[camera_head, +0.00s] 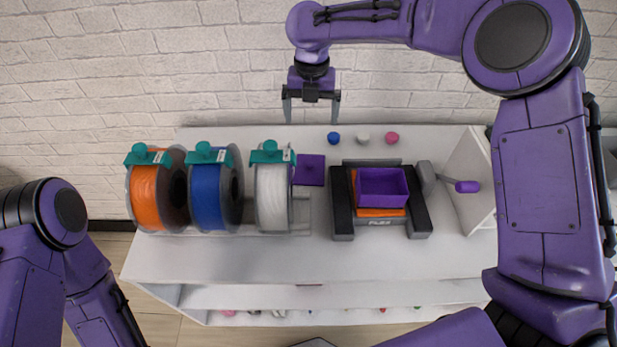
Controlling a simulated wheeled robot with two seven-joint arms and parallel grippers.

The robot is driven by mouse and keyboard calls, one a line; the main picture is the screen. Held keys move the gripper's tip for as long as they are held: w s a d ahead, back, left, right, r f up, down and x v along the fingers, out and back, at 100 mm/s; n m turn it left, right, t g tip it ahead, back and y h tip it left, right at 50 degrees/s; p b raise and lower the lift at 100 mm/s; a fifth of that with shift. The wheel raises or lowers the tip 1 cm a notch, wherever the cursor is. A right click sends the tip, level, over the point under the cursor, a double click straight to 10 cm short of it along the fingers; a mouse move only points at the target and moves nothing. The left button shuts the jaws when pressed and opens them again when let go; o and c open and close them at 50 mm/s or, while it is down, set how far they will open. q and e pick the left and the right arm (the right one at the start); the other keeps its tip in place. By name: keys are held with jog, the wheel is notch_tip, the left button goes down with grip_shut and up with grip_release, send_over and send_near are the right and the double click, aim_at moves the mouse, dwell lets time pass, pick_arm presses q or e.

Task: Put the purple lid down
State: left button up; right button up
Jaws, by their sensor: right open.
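The purple lid (309,170) is a flat purple square lying on the white table top, just right of the white filament spool. An open purple box (382,187) sits in the middle of a grey and black machine to the lid's right. My right gripper (311,117) is open and empty. In the picture it shows above the lid, near the table's back edge and against the brick wall, apart from the lid. My left arm comes in at the lower left; its gripper is out of the picture.
Orange (147,197), blue (208,199) and white (271,197) spools with teal clips stand on a rack at left. Blue (333,138), white (363,139) and pink (392,138) small pieces lie at the back. The table front is clear.

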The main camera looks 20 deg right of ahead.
jog(key=b, duration=0.5)
send_over(310, 163)
notch_tip(310, 163, down, 7)
notch_tip(310, 163, down, 10)
jog(key=shift+w+p, duration=0.15)
jog(key=shift+p, duration=0.45)
pick_arm(q)
jog(key=f, duration=0.5)
jog(key=shift+w+f, duration=0.25)
jog(key=shift+f, duration=0.1)
pick_arm(e)
jog(key=c, duration=0.8)
